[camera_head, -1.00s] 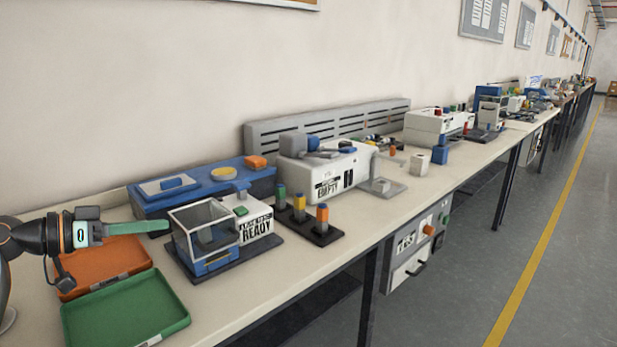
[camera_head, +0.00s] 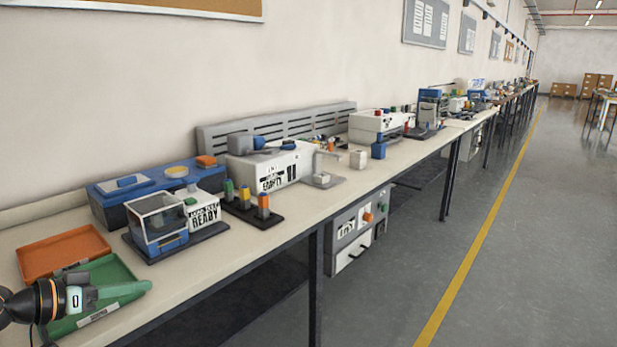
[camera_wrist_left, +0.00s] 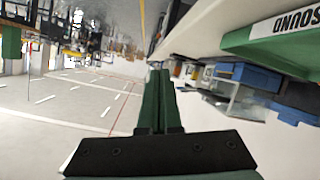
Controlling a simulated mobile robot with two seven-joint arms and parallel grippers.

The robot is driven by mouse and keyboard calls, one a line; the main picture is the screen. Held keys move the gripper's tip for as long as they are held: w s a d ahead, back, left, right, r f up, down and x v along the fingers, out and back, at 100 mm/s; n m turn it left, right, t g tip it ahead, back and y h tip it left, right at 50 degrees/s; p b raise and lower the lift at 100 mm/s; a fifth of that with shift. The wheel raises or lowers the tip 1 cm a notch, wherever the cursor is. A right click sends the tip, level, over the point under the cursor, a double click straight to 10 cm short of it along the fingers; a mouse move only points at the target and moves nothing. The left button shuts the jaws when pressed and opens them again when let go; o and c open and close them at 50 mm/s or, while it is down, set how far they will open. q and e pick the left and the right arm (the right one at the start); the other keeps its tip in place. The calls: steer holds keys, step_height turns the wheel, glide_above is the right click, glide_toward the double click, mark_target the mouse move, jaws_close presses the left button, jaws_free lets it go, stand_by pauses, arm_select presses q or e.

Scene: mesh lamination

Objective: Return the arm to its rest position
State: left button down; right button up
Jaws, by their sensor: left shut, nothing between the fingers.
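My left gripper (camera_head: 122,289) comes in at the lower left of the head view, in front of the green tray (camera_head: 110,270) and hiding part of it. In the left wrist view its two green fingers (camera_wrist_left: 155,100) are together with nothing between them. In that view the bench, with the green tray's labelled edge (camera_wrist_left: 275,38), is at the upper right, and open floor is at the left. My right gripper is in neither view.
An orange tray (camera_head: 62,252) lies behind the green one. The floor (camera_head: 400,255) to the right is clear.

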arm_select(q)
steer(key=s+d+f+y, duration=0.1)
steer(key=s+d+f, duration=0.35)
steer(key=f, duration=0.45)
steer(key=s+d+f+n+y, duration=0.1)
steer(key=s+d+f+y, duration=0.15)
steer(key=s+f, duration=0.4)
steer(key=s+d+f+y, duration=0.1)
steer(key=s+d+f, duration=0.3)
steer(key=f, duration=0.6)
steer(key=s+d, duration=0.6)
steer(key=s, duration=0.2)
steer(key=s+a+r+g+y+p, duration=0.1)
steer(key=s+r+p, duration=0.3)
steer(key=r+p, duration=0.6)
steer(key=a+p, duration=0.1)
steer(key=p, duration=0.9)
steer(key=shift+n+y, duration=0.35)
steer(key=shift+n, duration=0.05)
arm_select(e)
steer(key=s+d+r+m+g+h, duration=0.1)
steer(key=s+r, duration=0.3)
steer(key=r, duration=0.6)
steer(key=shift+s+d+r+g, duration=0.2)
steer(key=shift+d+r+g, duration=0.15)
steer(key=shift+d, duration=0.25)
arm_select(q)
steer(key=shift+s, duration=0.1)
